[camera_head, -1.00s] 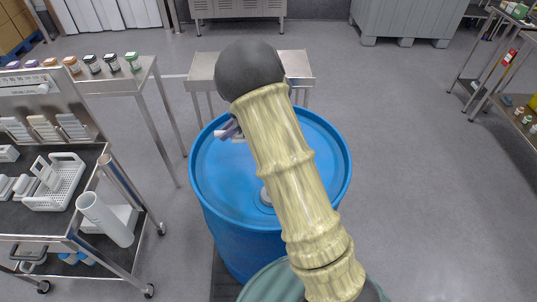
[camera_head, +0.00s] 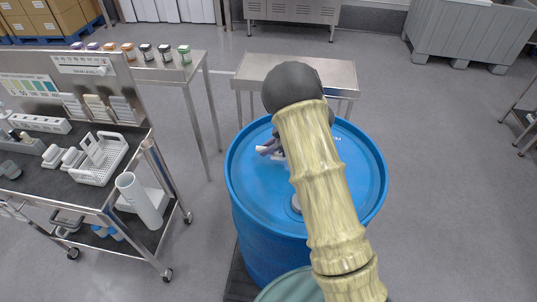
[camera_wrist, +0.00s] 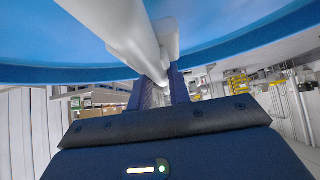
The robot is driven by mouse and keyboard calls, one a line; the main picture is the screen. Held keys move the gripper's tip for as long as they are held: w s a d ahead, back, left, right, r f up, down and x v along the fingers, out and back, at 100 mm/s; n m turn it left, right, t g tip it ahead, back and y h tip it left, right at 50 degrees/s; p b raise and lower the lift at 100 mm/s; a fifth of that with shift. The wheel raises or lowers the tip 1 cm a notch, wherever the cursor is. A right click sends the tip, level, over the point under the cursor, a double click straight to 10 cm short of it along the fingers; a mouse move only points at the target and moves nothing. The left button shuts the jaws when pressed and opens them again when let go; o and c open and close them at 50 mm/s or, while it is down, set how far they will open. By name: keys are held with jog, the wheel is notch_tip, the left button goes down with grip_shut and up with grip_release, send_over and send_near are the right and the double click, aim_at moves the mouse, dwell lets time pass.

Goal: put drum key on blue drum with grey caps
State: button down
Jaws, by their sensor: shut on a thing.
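Another cap cannot be made out behind the arm. My gripper (camera_head: 273,149) is over the far left part of the lid, mostly hidden by my dark wrist. In the wrist view my gripper (camera_wrist: 160,90) is shut on the drum key (camera_wrist: 118,28), a pale grey bar with a crosspiece. The blue drum (camera_wrist: 215,42) fills the top of that view, close to the key. Whether key and lid touch cannot be told.
A green drum (camera_head: 285,288) stands nearest me, mostly cut off. A steel table (camera_head: 250,70) is behind the blue drum. A steel cart (camera_head: 95,200) with a white basket is at left, and a shelf with small jars (camera_head: 165,70) behind it.

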aim_at(268, 161)
notch_tip(268, 161, down, 4)
jog(key=shift+r, duration=0.3)
jog(key=c, duration=1.3)
grip_release()
jog(key=v, duration=1.1)
jog(key=shift+d+r+b, duration=0.15)
jog(key=shift+b, duration=0.25)
jog(key=shift+d+r, duration=0.2)
jog(key=shift+d, duration=0.05)
